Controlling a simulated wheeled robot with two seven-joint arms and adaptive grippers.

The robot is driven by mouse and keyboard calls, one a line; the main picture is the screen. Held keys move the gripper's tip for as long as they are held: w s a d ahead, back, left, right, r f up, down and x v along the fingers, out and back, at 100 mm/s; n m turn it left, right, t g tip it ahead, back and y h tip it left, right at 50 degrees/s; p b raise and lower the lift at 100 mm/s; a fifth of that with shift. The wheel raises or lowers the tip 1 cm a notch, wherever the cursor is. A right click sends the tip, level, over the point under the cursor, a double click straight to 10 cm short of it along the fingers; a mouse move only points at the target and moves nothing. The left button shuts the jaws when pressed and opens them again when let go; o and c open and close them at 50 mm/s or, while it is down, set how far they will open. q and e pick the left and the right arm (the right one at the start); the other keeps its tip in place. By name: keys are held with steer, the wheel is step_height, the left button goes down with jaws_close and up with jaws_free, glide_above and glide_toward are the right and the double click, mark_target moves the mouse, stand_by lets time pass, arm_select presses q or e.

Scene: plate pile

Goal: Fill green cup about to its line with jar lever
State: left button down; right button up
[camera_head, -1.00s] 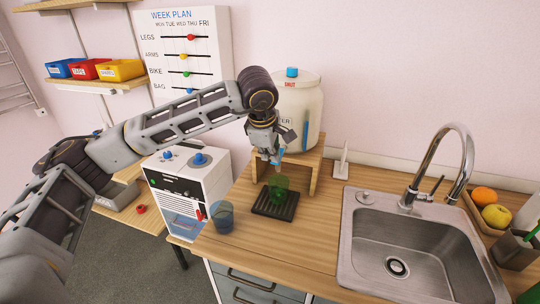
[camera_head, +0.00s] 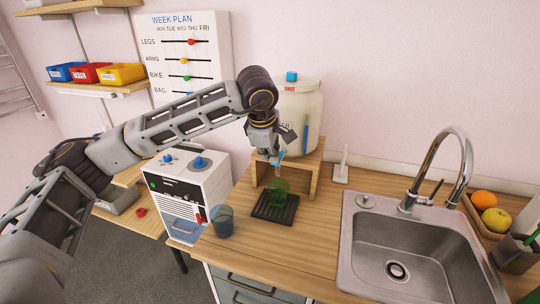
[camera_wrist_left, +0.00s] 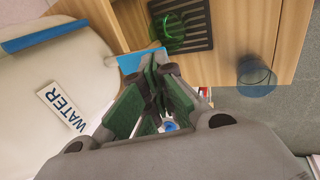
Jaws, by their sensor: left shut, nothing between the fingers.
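The green cup (camera_head: 278,187) stands upright on the dark slatted drip tray (camera_head: 262,210), below the front of the white water jar (camera_head: 301,112). It also shows in the left wrist view (camera_wrist_left: 168,33); its line and the water level in it are too small to tell. The jar's blue lever (camera_wrist_left: 138,60) is beside my left fingertips. My left gripper (camera_wrist_left: 163,66) is shut, with nothing between its fingers, at the jar's front above the cup; I cannot tell if it touches the lever. The jar's outlet is mostly hidden by the gripper. My right gripper is not in view.
The jar stands on a wooden stand (camera_head: 312,175). A blue cup (camera_head: 222,221) stands left of the tray, near the counter's edge. A white machine (camera_head: 187,190) is further left. The sink (camera_head: 408,250) and tall faucet (camera_head: 465,160) are at right. The counter between tray and sink is clear.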

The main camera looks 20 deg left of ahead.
arm_select(q)
step_height(320, 180, up, 14)
steer(key=p, duration=0.1)
steer(key=shift+s, duration=0.35)
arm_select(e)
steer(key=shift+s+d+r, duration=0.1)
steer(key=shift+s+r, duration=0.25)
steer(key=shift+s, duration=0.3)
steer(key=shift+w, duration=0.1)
